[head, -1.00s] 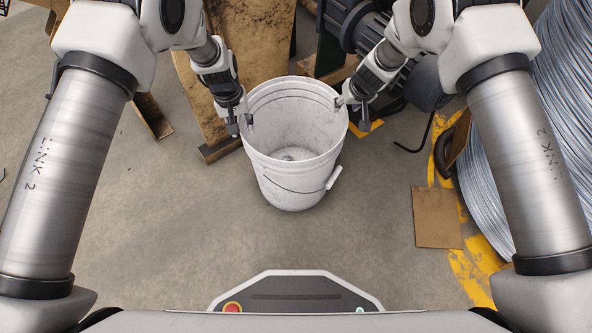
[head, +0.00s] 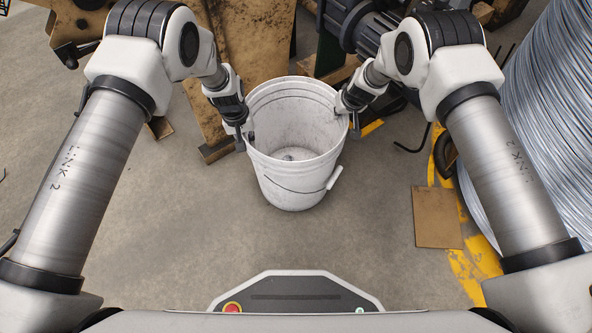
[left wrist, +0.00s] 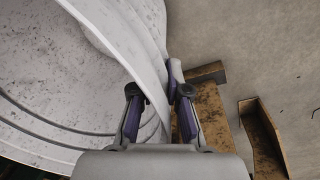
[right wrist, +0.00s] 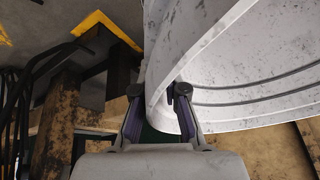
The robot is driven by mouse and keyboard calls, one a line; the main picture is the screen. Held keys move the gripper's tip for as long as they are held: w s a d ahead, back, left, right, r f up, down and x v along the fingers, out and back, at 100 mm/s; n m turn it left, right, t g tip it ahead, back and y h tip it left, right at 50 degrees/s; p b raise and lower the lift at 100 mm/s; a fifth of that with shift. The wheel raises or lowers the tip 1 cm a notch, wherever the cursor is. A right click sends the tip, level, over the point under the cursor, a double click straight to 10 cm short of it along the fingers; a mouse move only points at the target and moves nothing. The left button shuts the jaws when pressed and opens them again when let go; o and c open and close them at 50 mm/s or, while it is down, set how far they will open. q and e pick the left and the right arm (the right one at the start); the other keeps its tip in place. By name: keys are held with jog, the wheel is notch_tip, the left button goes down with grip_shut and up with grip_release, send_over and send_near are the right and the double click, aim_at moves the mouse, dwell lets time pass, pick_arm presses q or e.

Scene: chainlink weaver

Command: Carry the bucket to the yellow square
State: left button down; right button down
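A white, scuffed bucket (head: 292,180) stands upright on the concrete floor, empty, with its wire handle hanging down the front. My left gripper (head: 245,139) is at its left rim, one finger inside and one outside. In the left wrist view the fingers (left wrist: 158,95) are apart with the bucket wall (left wrist: 120,35) between them. My right gripper (head: 350,116) is at the right rim. In the right wrist view its fingers (right wrist: 159,93) are apart, straddling the wall (right wrist: 200,45). Yellow floor paint (head: 470,270) shows at right; I cannot tell whether it belongs to the yellow square.
A large wire coil (head: 548,130) stands at the right. A brown board (head: 437,217) lies beside the yellow paint. Rusty beams (head: 217,152) and dark machinery (head: 350,35) stand close behind the bucket. The floor in front and to the left is clear.

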pick_arm(q)
jog(key=shift+d+r, duration=0.1)
pick_arm(e)
jog(key=shift+r, duration=0.1)
